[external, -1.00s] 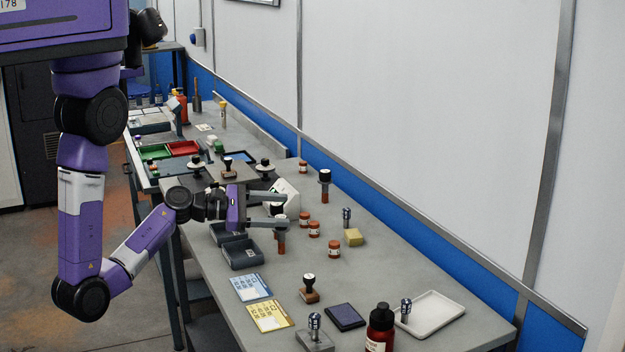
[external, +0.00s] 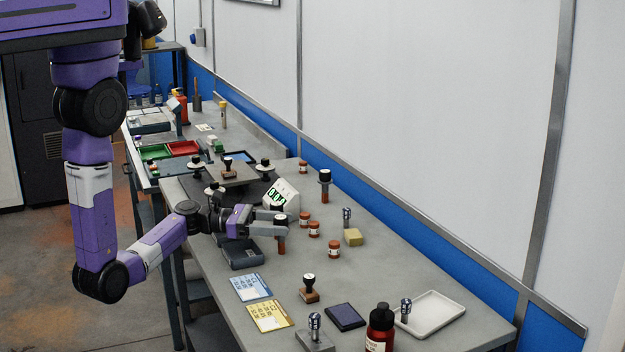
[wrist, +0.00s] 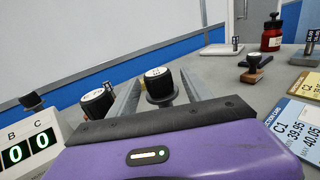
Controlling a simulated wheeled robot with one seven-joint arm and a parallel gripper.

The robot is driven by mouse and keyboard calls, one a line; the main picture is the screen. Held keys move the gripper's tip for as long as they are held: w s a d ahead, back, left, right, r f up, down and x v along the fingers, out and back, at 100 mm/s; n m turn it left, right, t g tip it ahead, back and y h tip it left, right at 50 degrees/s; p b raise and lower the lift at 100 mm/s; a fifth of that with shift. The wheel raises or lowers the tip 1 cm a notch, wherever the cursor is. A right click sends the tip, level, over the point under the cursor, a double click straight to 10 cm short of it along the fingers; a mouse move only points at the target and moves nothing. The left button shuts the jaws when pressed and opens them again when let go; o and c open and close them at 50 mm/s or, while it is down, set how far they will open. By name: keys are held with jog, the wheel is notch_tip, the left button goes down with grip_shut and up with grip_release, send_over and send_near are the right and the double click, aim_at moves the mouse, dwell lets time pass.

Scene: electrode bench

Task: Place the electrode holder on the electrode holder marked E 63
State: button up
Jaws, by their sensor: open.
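My gripper (external: 283,223) is open and low over the bench. In the wrist view, a black-capped holder with a white marked top (wrist: 159,85) stands between its two fingers (wrist: 158,95), with no clear sign of contact. In the external view this holder's brown lower body (external: 281,246) shows below the fingers. A second black-capped holder (wrist: 97,102) is just outside the left finger. Another black-capped holder with a brown body (external: 325,185) stands upright farther back. The markings are too small to read, so I cannot tell which is E 63.
A white display box (external: 283,194) stands behind the gripper. Brown jars (external: 314,229) and a yellow block (external: 353,237) are to the right. Bare bench surrounds the jars.

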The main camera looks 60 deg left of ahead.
jog(key=shift+x, duration=1.7)
grip_shut()
jog(key=shift+r, duration=0.15)
notch_tip(320, 180, up, 20)
jog(key=p, duration=0.2)
jog(key=w+f+n+t+y, duration=0.25)
jog(key=w+f+y, duration=0.2)
jog(key=f, duration=0.35)
jog(key=d+f, duration=0.5)
jog(key=f, duration=0.4)
jog(key=shift+s+d+f, duration=0.2)
jog(key=shift+s+f, duration=0.2)
jog(key=shift+s, duration=0.05)
